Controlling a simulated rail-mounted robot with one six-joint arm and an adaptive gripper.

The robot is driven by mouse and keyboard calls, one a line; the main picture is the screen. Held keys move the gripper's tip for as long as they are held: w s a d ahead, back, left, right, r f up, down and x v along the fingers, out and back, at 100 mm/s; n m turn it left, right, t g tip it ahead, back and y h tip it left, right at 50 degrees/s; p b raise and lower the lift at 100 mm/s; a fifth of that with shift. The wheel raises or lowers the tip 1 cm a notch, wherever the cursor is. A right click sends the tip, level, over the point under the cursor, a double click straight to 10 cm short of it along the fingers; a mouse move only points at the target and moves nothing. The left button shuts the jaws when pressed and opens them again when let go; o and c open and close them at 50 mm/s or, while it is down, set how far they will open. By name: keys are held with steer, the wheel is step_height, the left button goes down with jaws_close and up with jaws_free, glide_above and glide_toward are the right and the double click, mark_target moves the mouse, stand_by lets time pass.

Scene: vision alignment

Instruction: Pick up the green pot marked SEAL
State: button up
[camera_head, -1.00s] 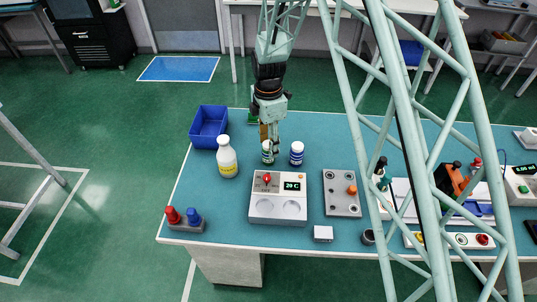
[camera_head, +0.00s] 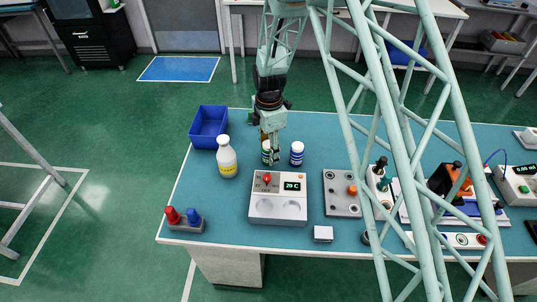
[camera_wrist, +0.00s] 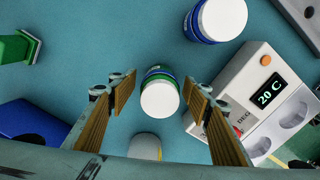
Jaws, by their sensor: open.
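A small pot with a white lid and a green band (camera_wrist: 159,92) stands upright on the blue-green table. In the wrist view it lies between the two fingers of my gripper (camera_wrist: 158,96), which are open with a gap on each side. No marking on it can be read. In the head view the pot (camera_head: 266,154) is partly hidden beside my gripper (camera_head: 273,158), whose fingers point down at it.
A blue-banded white-lidded pot (camera_head: 297,154) stands close on the right. A white-and-yellow bottle (camera_head: 227,158) and blue bin (camera_head: 196,140) are left. A grey unit with a display (camera_head: 262,207) is in front. A green object (camera_wrist: 14,47) lies left in the wrist view.

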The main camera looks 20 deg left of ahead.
steer(key=shift+f, duration=0.65)
steer(key=c, duration=1)
